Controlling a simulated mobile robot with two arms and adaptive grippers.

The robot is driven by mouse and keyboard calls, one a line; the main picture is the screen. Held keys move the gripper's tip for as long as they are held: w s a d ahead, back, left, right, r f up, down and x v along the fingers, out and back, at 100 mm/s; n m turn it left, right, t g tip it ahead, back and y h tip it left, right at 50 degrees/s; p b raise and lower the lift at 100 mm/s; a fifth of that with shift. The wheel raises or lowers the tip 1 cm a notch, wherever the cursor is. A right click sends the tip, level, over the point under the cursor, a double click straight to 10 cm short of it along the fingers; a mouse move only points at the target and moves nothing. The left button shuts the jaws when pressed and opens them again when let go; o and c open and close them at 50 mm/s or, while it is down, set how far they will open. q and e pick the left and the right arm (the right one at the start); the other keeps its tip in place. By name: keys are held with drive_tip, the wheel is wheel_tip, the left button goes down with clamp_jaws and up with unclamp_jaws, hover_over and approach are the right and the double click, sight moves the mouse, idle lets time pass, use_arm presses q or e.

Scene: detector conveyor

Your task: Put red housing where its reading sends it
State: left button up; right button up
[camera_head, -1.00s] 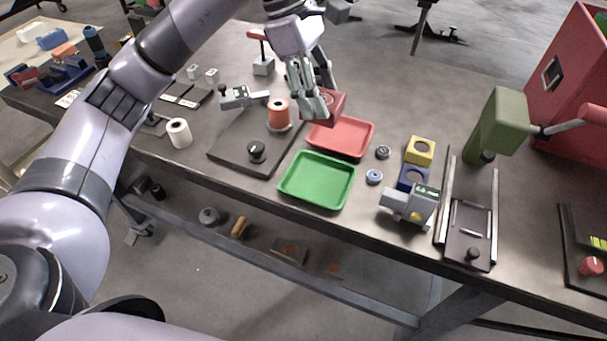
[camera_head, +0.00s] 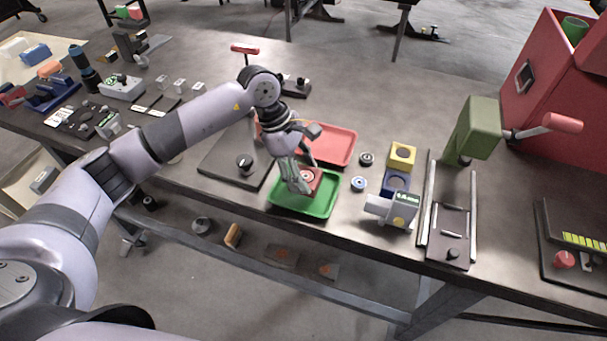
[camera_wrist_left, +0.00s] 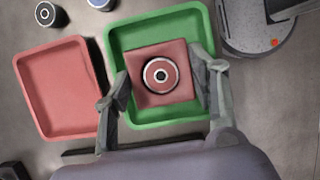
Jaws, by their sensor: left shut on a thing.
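The red housing (camera_head: 311,180) is a square red block with a dark-ringed round centre. My left gripper (camera_head: 301,184) is shut on it, over the green tray (camera_head: 325,208). In the left wrist view the housing (camera_wrist_left: 159,72) sits between my two fingers (camera_wrist_left: 160,92), within the outline of the green tray (camera_wrist_left: 160,25). I cannot tell whether it touches the tray floor. The red tray (camera_head: 340,146) lies just behind the green one and looks empty; it also shows in the left wrist view (camera_wrist_left: 55,90). A grey device with a small green-lit display (camera_head: 402,211) stands to the right. My right gripper is not in view.
A yellow block (camera_head: 402,156) and a blue block (camera_head: 396,182) stand behind the display device. Two small rings (camera_head: 366,159) lie right of the trays. A rail fixture (camera_head: 449,220) and green press head (camera_head: 474,130) are farther right. A dark plate with a knob (camera_head: 225,165) lies left.

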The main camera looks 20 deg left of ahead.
use_arm(q)
wheel_tip(320, 180, down, 2)
drive_tip(key=shift+f, duration=0.2)
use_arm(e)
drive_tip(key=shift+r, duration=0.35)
use_arm(q)
drive_tip(key=shift+f, duration=0.15)
drive_tip(key=o, duration=1.5)
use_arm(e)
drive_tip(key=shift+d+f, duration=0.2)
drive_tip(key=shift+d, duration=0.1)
